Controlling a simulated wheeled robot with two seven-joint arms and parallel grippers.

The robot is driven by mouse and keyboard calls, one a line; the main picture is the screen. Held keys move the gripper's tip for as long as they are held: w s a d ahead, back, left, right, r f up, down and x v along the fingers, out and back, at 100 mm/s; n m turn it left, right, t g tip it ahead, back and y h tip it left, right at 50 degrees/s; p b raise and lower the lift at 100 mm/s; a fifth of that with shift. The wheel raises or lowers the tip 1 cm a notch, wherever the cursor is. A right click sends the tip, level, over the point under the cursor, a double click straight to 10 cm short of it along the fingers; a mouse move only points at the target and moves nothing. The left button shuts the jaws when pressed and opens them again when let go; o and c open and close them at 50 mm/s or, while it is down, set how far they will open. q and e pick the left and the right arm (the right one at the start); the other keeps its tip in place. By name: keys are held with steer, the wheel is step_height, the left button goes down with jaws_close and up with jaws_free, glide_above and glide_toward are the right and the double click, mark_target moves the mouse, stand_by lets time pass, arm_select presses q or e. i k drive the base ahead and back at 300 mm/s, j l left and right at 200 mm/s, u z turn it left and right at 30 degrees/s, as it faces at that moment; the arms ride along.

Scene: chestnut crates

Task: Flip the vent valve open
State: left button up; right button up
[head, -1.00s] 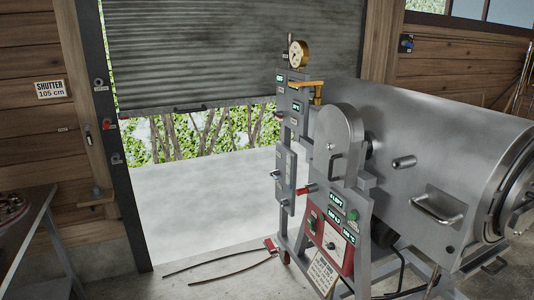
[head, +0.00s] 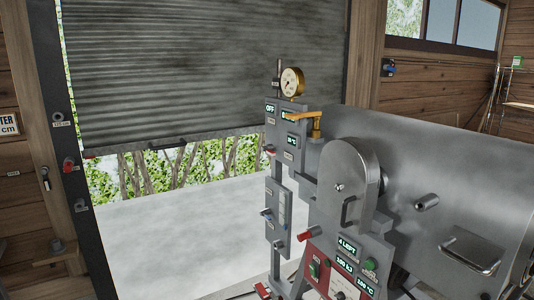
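A grey metal machine with a big horizontal drum (head: 430,150) fills the right side of the head view. Its front post (head: 275,170) carries several small levers and displays. A yellow lever valve (head: 305,116) sits near the top of the post, its handle lying roughly level. No readable label shows which one is the vent valve. Neither of my grippers is in view.
A round brass-rimmed gauge (head: 291,82) tops the post. A red control panel (head: 335,270) with buttons is low on the machine. A partly raised roller shutter (head: 200,70) hangs behind, with open pale floor (head: 180,235) beneath it. A dark door post (head: 65,130) stands at left.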

mark_target(269, 152)
steer(key=i+j, duration=0.5)
steer(key=i+j+z, duration=0.15)
steer(key=i+j, duration=0.8)
steer(key=i+j+z, duration=0.15)
steer(key=i+j, duration=0.3)
steer(key=j, duration=0.15)
steer(key=i+j, duration=0.45)
steer(key=j, duration=0.15)
